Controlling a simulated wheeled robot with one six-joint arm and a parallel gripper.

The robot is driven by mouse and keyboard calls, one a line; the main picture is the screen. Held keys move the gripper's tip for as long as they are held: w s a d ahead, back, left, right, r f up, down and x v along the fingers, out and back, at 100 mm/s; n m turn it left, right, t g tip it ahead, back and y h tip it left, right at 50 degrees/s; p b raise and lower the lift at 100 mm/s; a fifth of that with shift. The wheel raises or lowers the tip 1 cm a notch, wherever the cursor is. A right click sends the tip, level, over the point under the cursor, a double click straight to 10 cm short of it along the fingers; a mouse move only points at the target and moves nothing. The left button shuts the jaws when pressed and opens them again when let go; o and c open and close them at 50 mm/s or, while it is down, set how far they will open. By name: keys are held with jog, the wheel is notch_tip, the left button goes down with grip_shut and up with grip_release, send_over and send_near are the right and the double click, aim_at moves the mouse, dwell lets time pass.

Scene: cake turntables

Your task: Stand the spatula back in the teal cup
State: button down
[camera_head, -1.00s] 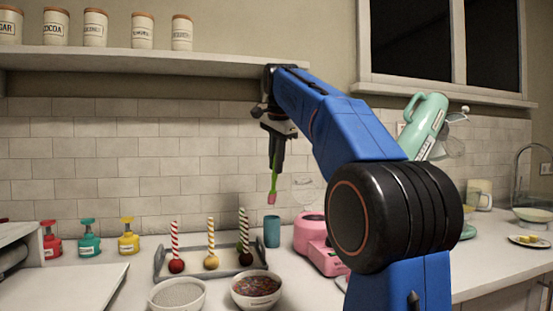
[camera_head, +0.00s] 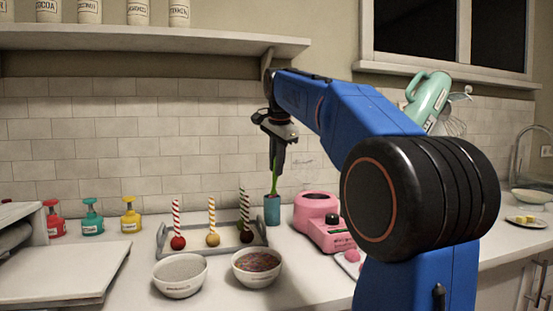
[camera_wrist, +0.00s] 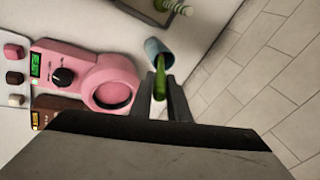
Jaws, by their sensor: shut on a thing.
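The teal cup (camera_head: 272,210) stands upright on the counter by the back wall, between the cake pop tray and the pink machine. My gripper (camera_head: 275,170) points down above it, shut on the green handle of the spatula (camera_head: 273,184). The wrist view shows the green handle (camera_wrist: 161,84) between the fingers (camera_wrist: 161,95), running into the mouth of the cup (camera_wrist: 158,50). Whether the spatula touches the cup's bottom is hidden.
A pink machine (camera_head: 322,222) stands close right of the cup. A grey tray (camera_head: 166,240) with several cake pops is at its left. Two bowls (camera_head: 180,275) (camera_head: 257,267) stand in front. The tiled wall is close behind.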

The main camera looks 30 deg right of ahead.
aim_at(275, 181)
jog(key=shift+s+f, duration=0.1)
jog(key=shift+f, duration=1.95)
jog(key=c, duration=1.6)
grip_release()
jog(key=shift+f, duration=0.25)
jog(key=shift+r, duration=0.35)
